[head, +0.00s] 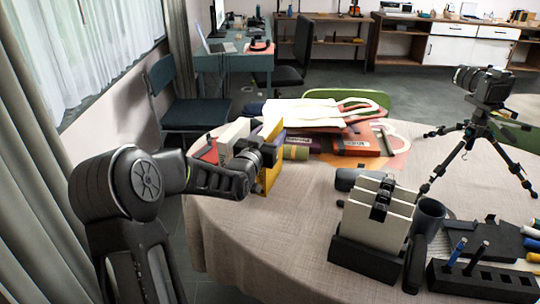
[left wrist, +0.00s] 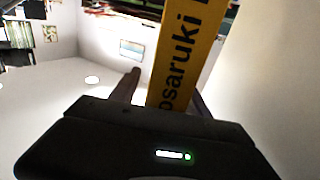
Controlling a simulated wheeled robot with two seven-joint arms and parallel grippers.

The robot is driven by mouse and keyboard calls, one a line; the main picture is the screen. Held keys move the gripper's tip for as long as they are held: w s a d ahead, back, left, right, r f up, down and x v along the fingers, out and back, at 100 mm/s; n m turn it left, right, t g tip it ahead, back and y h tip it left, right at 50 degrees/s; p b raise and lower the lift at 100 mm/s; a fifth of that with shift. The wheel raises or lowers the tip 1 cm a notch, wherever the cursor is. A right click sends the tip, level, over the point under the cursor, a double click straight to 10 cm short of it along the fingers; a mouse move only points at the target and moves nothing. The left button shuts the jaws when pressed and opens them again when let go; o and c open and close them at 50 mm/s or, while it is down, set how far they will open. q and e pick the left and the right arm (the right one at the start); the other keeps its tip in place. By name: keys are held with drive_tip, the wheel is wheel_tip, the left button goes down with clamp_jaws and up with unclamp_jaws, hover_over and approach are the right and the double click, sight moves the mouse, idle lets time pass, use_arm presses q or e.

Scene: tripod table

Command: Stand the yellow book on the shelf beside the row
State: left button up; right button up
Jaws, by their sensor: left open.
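The yellow book (head: 273,168) stands upright near the left edge of the round table, partly hidden behind my left gripper (head: 262,158). My left gripper is open, its fingertips at the book. In the left wrist view the yellow book (left wrist: 188,50) shows its spine with dark lettering, rising between the two open fingers (left wrist: 165,95); I cannot tell whether they touch it. White and red books (head: 230,138) are beside it, partly covered by my left arm. I cannot make out for sure which surface is the shelf with the row. My right gripper is not in view.
Cloth bags (head: 310,112) and lying books (head: 358,142) are behind the book. A camera tripod (head: 478,128) stands at the right. The front left tabletop is clear.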

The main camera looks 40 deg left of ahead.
use_arm(q)
drive_tip(key=shift+w, duration=0.25)
idle(0.4)
clamp_jaws()
idle(0.4)
idle(0.8)
drive_tip(key=shift+a+r, duration=0.1)
drive_tip(key=shift+r, duration=0.1)
